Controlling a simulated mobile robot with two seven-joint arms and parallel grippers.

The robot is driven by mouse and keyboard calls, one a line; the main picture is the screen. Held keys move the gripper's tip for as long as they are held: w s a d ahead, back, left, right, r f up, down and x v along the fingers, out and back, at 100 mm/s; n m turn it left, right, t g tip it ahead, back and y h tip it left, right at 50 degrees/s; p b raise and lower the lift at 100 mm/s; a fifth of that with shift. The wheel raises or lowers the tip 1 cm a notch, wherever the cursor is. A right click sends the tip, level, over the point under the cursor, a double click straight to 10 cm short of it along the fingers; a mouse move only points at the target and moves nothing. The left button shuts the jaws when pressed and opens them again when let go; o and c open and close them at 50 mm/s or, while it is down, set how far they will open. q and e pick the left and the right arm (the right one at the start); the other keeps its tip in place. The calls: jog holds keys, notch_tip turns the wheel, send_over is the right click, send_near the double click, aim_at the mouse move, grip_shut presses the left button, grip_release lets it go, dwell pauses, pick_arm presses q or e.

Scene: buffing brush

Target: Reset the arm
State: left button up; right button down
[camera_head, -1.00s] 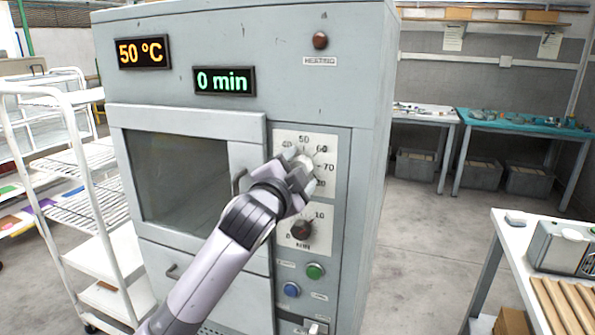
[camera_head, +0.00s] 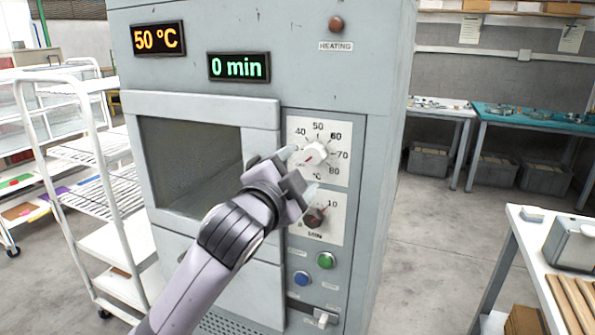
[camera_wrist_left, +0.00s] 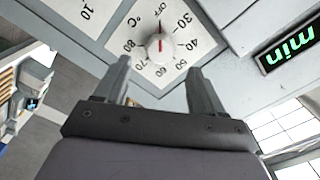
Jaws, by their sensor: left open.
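My left gripper (camera_head: 300,174) is in front of the oven's control panel. It is open and empty, with its fingers pointing at the panel just below and left of the white temperature knob (camera_head: 315,153). In the left wrist view the knob (camera_wrist_left: 160,45) shows beyond the two spread fingers, apart from them. Its red mark points toward the OFF label. My left arm reaches up from the bottom of the head view and hides part of the oven front. My right gripper is not in view.
The grey oven (camera_head: 275,50) shows 50 °C and 0 min. Below the temperature knob are a dark timer knob (camera_head: 315,217), a green button (camera_head: 325,261) and a blue button (camera_head: 302,279). A white rack cart (camera_head: 95,150) stands left; a white table (camera_head: 530,235) stands right.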

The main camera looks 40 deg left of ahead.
pick_arm(q)
jog(key=d+f+g+h, duration=0.2)
jog(key=d+f+h, duration=0.15)
jog(key=f, duration=1.25)
jog(key=s+d+f+n+g+h, duration=0.1)
jog(key=s+d+f+n+g, duration=0.1)
jog(key=s+f, duration=0.7)
jog(key=s+d+f+n+g+h, duration=0.2)
jog(key=s+d+f+n, duration=0.2)
jog(key=f, duration=1.4)
jog(key=s+d, duration=0.3)
jog(key=s, duration=0.3)
jog(key=shift+s+g, duration=0.2)
jog(key=shift+g, duration=0.2)
jog(key=shift+d, duration=0.1)
